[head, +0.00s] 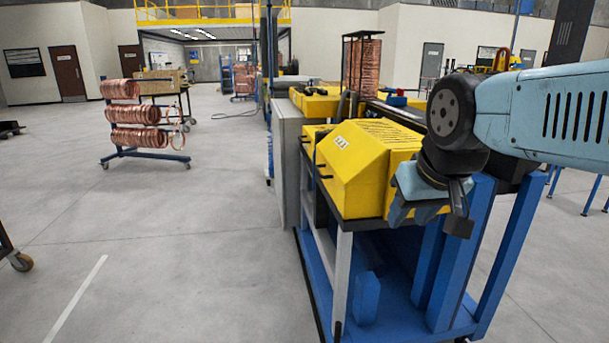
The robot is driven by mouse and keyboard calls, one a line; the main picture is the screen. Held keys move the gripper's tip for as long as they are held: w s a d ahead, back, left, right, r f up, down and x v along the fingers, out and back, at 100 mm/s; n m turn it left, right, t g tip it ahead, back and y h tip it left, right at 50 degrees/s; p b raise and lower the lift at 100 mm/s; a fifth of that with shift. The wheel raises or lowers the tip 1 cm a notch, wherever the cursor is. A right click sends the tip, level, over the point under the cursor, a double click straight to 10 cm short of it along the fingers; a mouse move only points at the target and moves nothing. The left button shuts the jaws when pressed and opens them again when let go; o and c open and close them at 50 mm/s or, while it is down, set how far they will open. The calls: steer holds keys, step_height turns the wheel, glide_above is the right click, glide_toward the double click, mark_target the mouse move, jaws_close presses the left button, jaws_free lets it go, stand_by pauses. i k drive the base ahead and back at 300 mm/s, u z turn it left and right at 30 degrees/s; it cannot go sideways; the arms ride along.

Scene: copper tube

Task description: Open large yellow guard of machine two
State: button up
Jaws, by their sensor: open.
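A large yellow guard (358,160) with slots in its top and a small white label on its sloped face sits on a machine with a blue frame (395,300). The guard looks closed down on the machine. Short black handles (325,176) stick out at its left side. My gripper (440,215) hangs at the guard's right front corner, pointing down, open and empty. From this view I cannot tell whether it touches the guard. My gripper and wrist hide part of the guard's right end.
More yellow covers (318,102) and a grey cabinet (286,160) stand behind the guard. A rack of copper coils (137,115) stands at the left. A tall copper stack (364,65) stands behind. The floor at left is mostly clear.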

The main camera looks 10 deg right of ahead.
mark_target(353, 161)
steer(key=u, duration=0.15)
steer(key=i, duration=1)
steer(key=z, duration=0.05)
